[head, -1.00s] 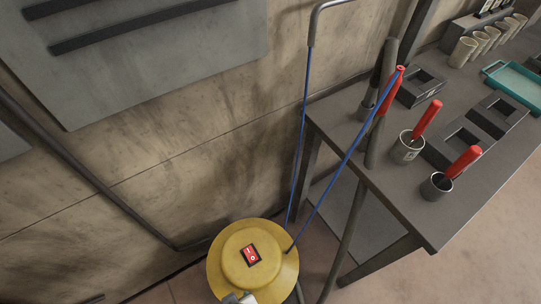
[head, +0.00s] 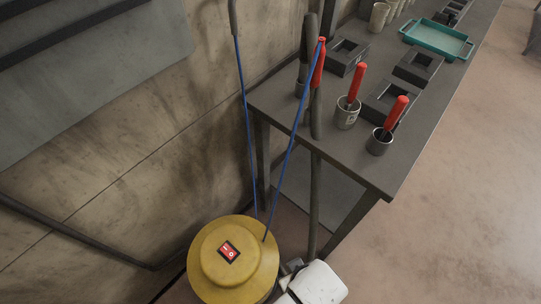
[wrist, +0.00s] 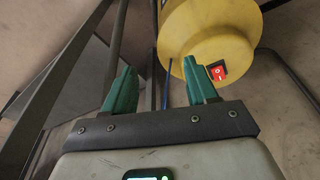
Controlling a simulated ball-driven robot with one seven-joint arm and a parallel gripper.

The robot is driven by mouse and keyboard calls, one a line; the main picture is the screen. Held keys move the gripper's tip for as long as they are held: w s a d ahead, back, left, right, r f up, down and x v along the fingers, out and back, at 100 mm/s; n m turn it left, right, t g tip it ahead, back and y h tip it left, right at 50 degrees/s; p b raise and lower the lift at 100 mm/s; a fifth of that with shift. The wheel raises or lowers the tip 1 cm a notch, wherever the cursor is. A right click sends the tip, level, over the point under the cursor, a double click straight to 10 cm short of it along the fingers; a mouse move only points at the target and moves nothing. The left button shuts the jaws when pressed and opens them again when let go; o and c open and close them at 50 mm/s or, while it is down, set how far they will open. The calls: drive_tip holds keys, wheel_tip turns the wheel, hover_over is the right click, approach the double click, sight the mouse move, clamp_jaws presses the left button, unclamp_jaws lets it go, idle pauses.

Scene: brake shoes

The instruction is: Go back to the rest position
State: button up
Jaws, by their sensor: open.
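My gripper (wrist: 160,92) shows in the wrist view with its two green fingers apart and nothing between them. A yellow round machine (wrist: 205,40) with a red switch (wrist: 218,72) lies beyond the right finger, and I see no contact. In the head view the yellow machine (head: 232,262) stands on the floor at the lower middle, with its red switch (head: 229,251) on top. A white part of my arm (head: 318,284) shows just right of the machine; my fingers are not clear there.
A dark table (head: 345,160) stands to the right, with red-handled tools in metal cups (head: 347,113), dark square blocks (head: 417,66) and a teal tray (head: 438,38). Blue cables (head: 289,150) rise from the machine toward the wall and table. Open floor (head: 450,220) lies to the right.

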drive_tip(key=s+d+r+m, duration=0.2)
drive_tip(key=s+d+m, duration=0.1)
drive_tip(key=d, duration=0.7)
drive_tip(key=s+d+r+m+g+h, duration=0.1)
drive_tip(key=s+d+r+m, duration=0.2)
drive_tip(key=d, duration=0.8)
drive_tip(key=shift+s+d, duration=0.15)
drive_tip(key=shift+s, duration=0.15)
drive_tip(key=shift+r, duration=0.1)
